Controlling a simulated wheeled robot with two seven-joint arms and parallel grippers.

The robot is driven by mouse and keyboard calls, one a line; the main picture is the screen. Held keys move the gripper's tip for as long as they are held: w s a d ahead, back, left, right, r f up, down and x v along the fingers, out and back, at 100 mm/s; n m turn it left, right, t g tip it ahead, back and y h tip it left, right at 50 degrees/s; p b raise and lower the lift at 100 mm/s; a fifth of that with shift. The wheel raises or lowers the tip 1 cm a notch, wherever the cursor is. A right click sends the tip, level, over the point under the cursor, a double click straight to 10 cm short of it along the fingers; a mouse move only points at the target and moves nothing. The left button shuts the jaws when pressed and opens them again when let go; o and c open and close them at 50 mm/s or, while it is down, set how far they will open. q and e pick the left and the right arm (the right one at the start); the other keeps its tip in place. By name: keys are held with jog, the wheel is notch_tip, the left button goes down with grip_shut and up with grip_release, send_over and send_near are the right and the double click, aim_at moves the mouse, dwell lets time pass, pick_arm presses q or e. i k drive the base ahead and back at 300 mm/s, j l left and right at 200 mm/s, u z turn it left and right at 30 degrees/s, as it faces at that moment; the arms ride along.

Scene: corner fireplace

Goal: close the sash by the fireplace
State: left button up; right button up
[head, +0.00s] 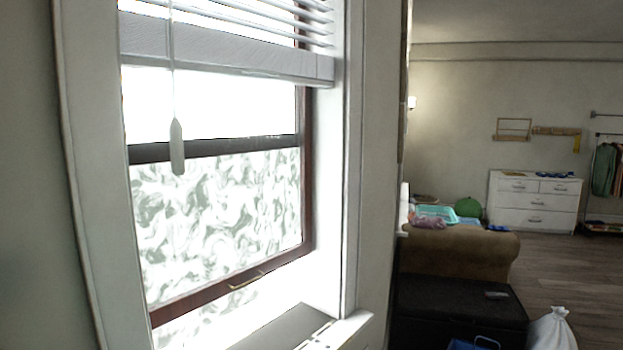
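The window's lower sash (220,205) has a swirl-patterned pane in a dark red-brown frame, at the left of the head view. Its bottom rail (210,291) carries a small pale handle (247,281). A bright strip with some swirl pattern shows below the rail, above the pale sill (285,330); whether it is an opening or a reflection is hard to tell. A dark meeting rail (225,146) crosses above the patterned pane. Neither gripper is in view. No fireplace shows.
A white blind (225,55) covers the window top, and its cord pull (177,148) hangs before the glass. At right are a brown sofa arm (460,248), a black chest (455,300), a white bag (552,330) and a white dresser (535,215). Wooden floor is clear beyond.

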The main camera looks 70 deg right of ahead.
aim_at(161, 314)
jog(key=z, duration=1.65)
jog(key=l, duration=0.4)
jog(key=i+z, duration=0.05)
